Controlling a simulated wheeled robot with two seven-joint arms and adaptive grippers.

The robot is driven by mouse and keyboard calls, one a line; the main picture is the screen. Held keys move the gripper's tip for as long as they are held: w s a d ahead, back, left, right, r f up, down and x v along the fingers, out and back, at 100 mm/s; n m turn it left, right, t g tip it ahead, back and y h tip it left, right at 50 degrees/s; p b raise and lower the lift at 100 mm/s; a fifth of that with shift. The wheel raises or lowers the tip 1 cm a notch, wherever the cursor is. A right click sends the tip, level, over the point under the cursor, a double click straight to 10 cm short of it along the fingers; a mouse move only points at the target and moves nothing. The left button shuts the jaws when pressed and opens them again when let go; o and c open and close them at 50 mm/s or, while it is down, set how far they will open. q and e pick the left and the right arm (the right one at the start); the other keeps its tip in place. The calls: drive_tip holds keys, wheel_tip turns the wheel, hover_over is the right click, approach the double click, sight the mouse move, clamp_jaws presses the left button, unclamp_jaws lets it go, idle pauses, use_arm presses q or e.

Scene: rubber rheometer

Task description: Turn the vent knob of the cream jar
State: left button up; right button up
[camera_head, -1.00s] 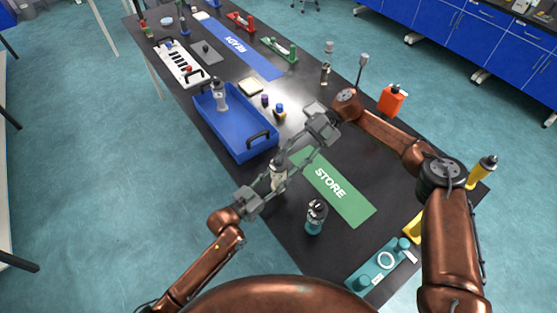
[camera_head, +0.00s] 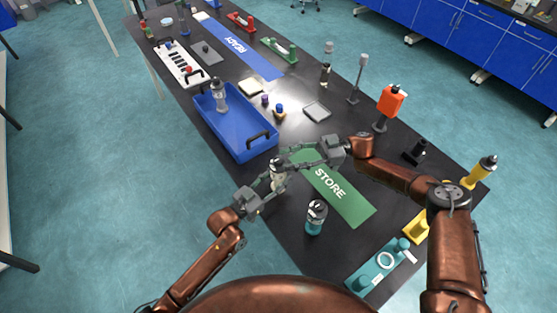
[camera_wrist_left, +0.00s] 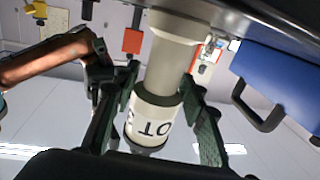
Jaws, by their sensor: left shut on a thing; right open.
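The cream jar (camera_head: 277,182) is upright between the fingers of my left gripper (camera_head: 274,184), which is shut on its body. In the left wrist view the jar (camera_wrist_left: 158,100) shows a cream body with a dark band and a label with black letters, between the left fingers (camera_wrist_left: 160,125). My right gripper (camera_head: 292,160) is open, its fingers reaching leftward to the jar's dark top. Whether they touch the top is unclear. The vent knob is too small and covered to make out.
A blue tray (camera_head: 212,130) holding a grey-topped bottle (camera_head: 219,95) stands left of the jar. The green STORE mat (camera_head: 345,200) lies to the right. A teal bottle (camera_head: 316,218) stands close in front, and a teal fixture (camera_head: 382,264) sits near the table's front edge.

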sight(279, 159)
drive_tip(key=shift+x, duration=2)
drive_tip(key=shift+c, duration=0.3)
clamp_jaws()
